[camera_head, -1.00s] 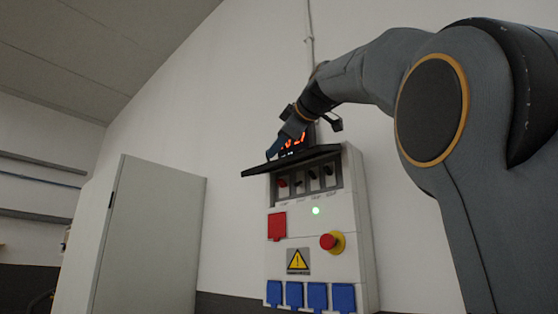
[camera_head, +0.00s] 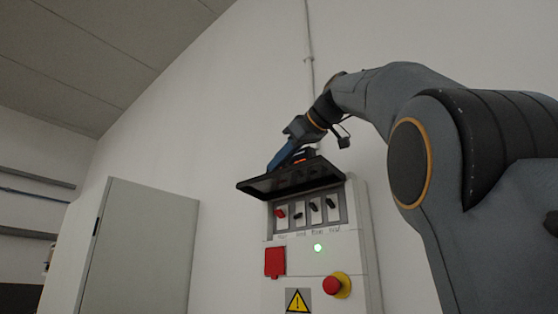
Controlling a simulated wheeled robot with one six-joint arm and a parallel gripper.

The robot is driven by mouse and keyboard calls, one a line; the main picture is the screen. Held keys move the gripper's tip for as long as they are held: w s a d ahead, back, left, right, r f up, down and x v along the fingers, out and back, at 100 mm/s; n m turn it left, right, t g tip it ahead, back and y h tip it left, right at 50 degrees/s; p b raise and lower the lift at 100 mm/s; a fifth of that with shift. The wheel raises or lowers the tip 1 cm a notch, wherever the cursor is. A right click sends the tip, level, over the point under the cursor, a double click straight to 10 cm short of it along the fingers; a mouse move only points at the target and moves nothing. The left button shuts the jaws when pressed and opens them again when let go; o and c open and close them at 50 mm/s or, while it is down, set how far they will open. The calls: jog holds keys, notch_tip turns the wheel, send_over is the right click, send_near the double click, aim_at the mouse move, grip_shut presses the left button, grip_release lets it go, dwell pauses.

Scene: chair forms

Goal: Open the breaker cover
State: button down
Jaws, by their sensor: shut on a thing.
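The breaker cover (camera_head: 292,179) is a dark, see-through flap at the top of the electrical box (camera_head: 350,240) on the wall. It is swung up and sticks out from the box, with its underside showing. Below it, the row of breaker switches (camera_head: 308,211) is exposed, one of them red. My gripper (camera_head: 275,165), with blue fingers, reaches down from above and is shut on the cover near its front edge. The cover hides the fingertips in part.
The box front carries a green light (camera_head: 318,247), a red socket cover (camera_head: 274,262), a red and yellow emergency button (camera_head: 336,285) and a warning sign (camera_head: 298,301). A grey cabinet (camera_head: 145,250) stands to the left. A conduit (camera_head: 309,60) runs up the wall.

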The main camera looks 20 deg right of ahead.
jog(key=shift+w+f, duration=0.1)
jog(key=shift+f, duration=0.05)
jog(key=c, duration=1.9)
grip_release()
jog(key=shift+w, duration=0.15)
jog(key=b+v, duration=0.1)
jog(key=v, duration=0.6)
jog(key=shift+s+d, duration=0.1)
jog(key=shift+s, duration=0.25)
